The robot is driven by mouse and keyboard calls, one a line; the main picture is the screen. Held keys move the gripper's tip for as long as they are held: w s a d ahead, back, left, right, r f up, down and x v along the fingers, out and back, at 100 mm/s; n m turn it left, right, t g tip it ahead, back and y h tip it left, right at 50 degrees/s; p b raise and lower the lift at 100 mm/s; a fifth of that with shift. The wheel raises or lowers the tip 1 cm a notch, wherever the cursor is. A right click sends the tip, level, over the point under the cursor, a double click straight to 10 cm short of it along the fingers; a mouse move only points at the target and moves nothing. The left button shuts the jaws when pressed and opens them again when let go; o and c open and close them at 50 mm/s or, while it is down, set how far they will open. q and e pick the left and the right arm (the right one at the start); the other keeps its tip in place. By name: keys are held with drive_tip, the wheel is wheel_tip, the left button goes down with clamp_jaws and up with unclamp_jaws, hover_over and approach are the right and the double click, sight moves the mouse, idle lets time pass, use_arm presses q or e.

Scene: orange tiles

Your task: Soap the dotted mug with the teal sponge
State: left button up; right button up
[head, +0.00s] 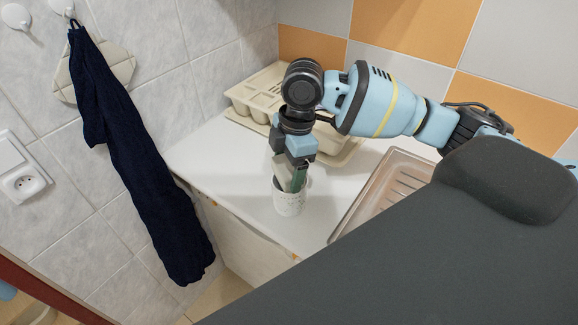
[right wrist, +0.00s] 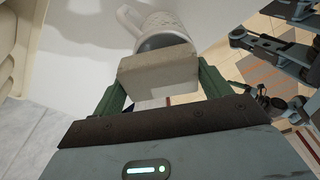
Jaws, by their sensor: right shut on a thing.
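The dotted mug (head: 289,201), white with small dark marks, stands upright near the counter's front edge in the head view. In the right wrist view the mug (right wrist: 176,22) shows its handle at left and part of its dark mouth. My right gripper (head: 292,182) points down directly over it, its green fingers shut on a pale beige-grey block (right wrist: 158,69), seemingly the sponge. No teal shows on the block. It overlaps the mug's mouth in the right wrist view; whether it touches or dips inside, I cannot tell.
A cream dish rack (head: 252,96) stands behind the mug against the wall. A sink or drainer tray (head: 372,192) lies to its right. A dark blue towel (head: 137,150) hangs at left. The white counter (head: 225,158) is clear left of the mug.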

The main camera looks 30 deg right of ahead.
drive_tip(key=shift+s, duration=0.2)
drive_tip(key=shift+s, duration=0.6)
drive_tip(key=shift+r, duration=3.5)
